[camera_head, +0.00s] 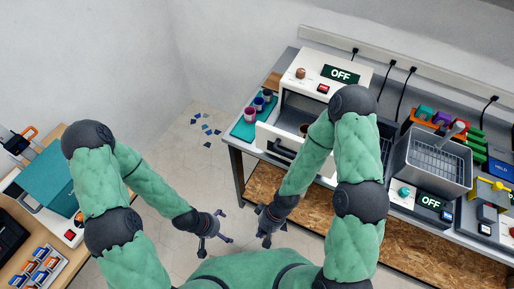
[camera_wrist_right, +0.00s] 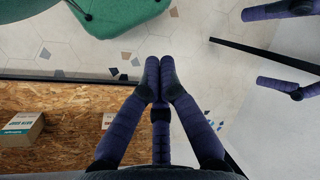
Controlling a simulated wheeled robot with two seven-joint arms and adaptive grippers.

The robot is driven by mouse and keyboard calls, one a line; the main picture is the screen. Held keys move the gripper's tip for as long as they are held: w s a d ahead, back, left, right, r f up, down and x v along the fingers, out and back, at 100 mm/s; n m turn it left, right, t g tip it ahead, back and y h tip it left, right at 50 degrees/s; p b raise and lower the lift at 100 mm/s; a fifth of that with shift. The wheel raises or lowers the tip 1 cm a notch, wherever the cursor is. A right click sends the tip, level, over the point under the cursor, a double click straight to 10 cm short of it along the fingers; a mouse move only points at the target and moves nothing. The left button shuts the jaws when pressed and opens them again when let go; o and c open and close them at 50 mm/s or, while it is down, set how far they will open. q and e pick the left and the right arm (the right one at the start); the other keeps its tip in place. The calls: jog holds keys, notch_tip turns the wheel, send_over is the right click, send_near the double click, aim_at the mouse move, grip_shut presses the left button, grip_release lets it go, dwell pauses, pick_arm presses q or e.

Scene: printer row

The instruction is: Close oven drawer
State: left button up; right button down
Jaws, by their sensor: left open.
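The oven (camera_head: 335,62) is a white box with a dark display reading OFF, on the bench at the upper middle of the head view. Its drawer (camera_head: 263,137) is pulled out toward the floor, with a dark handle (camera_head: 282,151) on its white front. My right forearm hides part of the drawer and oven front. My right gripper (camera_head: 265,238) hangs below the drawer, apart from it. In the right wrist view its fingertips (camera_wrist_right: 159,72) meet with nothing between them. My left gripper (camera_head: 222,229) is open and empty, left of the right one; its fingers also show in the wrist view (camera_wrist_right: 285,48).
A teal mat (camera_head: 240,131) with several small jars lies left of the oven. A grey basket unit (camera_head: 435,160) stands on the bench to the right. Another table (camera_head: 60,250) is at the left. The floor between is free, and a chipboard shelf (camera_wrist_right: 60,115) lies under the bench.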

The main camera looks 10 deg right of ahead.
aim_at(263, 141)
jog(key=s+d+r+n+g+h+b, duration=0.2)
jog(key=s+d+n+h+b, duration=0.15)
jog(key=n+h, duration=0.7)
jog(key=w+d+r+n+t+h+b, duration=0.1)
jog(key=w+r+n+t+h+b, duration=0.2)
jog(key=w+n+t, duration=0.45)
jog(key=w+a+r+n+t+b, duration=0.1)
jog(key=w+a+r+n+t, duration=0.4)
jog(key=r, duration=0.3)
jog(key=w+a+r+n+t+b, duration=0.1)
jog(key=w+a+r+n+t, duration=0.3)
jog(key=r+t, duration=0.35)
jog(key=shift+g+h, duration=0.35)
jog(key=shift+g, duration=0.05)
jog(key=b+x, duration=0.3)
jog(key=x, duration=0.9)
jog(key=shift+w+a+r+b, duration=0.1)
jog(key=shift+w+b, duration=0.2)
jog(key=shift+w, duration=0.05)
jog(key=shift+w, duration=0.1)
